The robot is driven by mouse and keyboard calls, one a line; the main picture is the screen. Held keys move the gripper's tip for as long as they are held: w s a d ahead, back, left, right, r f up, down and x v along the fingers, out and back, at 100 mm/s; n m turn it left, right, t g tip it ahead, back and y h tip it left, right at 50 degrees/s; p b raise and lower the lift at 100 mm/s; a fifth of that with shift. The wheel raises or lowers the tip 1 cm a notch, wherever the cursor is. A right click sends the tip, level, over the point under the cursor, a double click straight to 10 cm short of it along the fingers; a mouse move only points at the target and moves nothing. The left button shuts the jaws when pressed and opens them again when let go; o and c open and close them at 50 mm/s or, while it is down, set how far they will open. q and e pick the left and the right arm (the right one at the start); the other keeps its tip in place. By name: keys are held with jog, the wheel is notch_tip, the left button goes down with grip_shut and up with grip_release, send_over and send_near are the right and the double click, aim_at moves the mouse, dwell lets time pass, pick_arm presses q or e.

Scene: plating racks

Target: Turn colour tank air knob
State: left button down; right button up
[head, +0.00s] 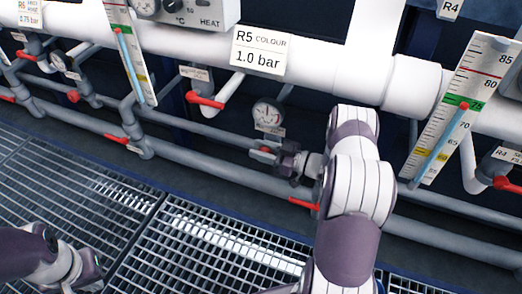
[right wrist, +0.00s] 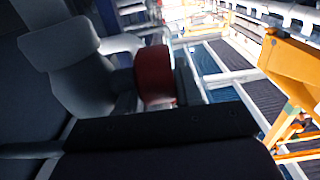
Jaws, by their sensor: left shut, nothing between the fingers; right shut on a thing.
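The air knob is a small red knob (head: 263,150) on a grey pipe fitting, below the round pressure gauge (head: 267,113) and the sign (head: 260,51) reading "R5 COLOUR 1.0 bar". My right gripper (head: 279,156) is shut on this knob, coming from the right. In the right wrist view the red knob (right wrist: 155,76) sits between the fingers. The gauge's needle is too small to read. My right forearm hides part of the pipes behind it. My left gripper (head: 88,268) is low at the left, over the grating, shut and empty.
Red lever handles (head: 205,100) stick out from nearby pipes, one (head: 303,204) just below my right gripper. Scale boards (head: 458,108) stand at right and left. A HEAT control box (head: 185,12) is above. Floor grating (head: 150,235) lies clear in front.

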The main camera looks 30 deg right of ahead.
jog(key=o, duration=0.7)
jog(key=shift+s+d, duration=0.1)
jog(key=p+v, duration=0.4)
jog(key=v, duration=0.8)
jog(key=shift+s+d+f, duration=0.15)
jog(key=shift+s+d, duration=0.05)
